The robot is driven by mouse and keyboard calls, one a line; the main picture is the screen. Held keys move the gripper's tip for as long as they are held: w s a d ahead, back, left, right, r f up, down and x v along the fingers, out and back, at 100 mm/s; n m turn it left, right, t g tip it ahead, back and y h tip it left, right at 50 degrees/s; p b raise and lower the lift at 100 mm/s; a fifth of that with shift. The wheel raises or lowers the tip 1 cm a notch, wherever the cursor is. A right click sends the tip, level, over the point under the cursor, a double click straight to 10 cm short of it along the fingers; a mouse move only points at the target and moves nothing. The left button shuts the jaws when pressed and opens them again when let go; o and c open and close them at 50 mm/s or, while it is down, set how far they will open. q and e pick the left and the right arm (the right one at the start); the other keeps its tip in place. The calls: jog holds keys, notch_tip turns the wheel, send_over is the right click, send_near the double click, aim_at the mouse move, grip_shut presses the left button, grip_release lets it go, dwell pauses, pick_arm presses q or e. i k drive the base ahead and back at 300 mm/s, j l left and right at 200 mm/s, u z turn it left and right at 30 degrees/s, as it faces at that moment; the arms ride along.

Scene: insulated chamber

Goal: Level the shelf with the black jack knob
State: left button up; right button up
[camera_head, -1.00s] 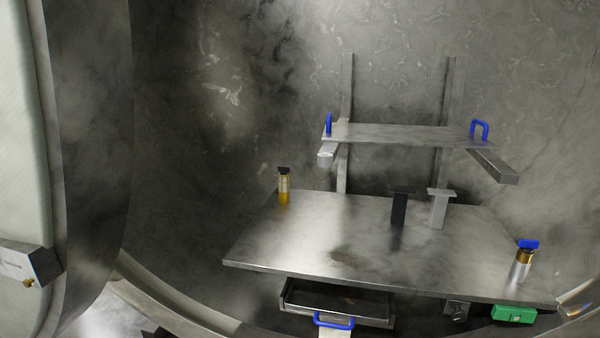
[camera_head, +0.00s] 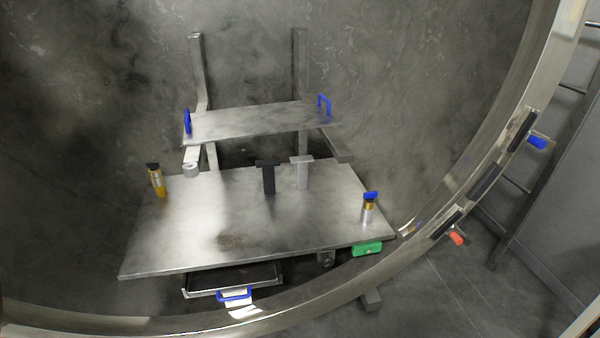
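A wide metal shelf (camera_head: 195,235) spans the middle of the round chamber. Its surface looks tilted in the picture, its front edge higher at the right; the camera's own tilt makes its true level hard to tell. A black T-shaped piece (camera_head: 268,178) stands upright on it, next to a similar grey T-shaped piece (camera_head: 302,172). A small dark knob-like part (camera_head: 326,258) sits under the front edge, right of centre, partly hidden. I cannot tell which black part is the jack knob. Neither of my grippers is in view.
An upper shelf (camera_head: 255,123) with blue handles rests on brackets. The chamber rim (camera_head: 400,255) curves in front.

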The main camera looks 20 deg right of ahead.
aim_at(328, 261)
jog(key=z, duration=1.25)
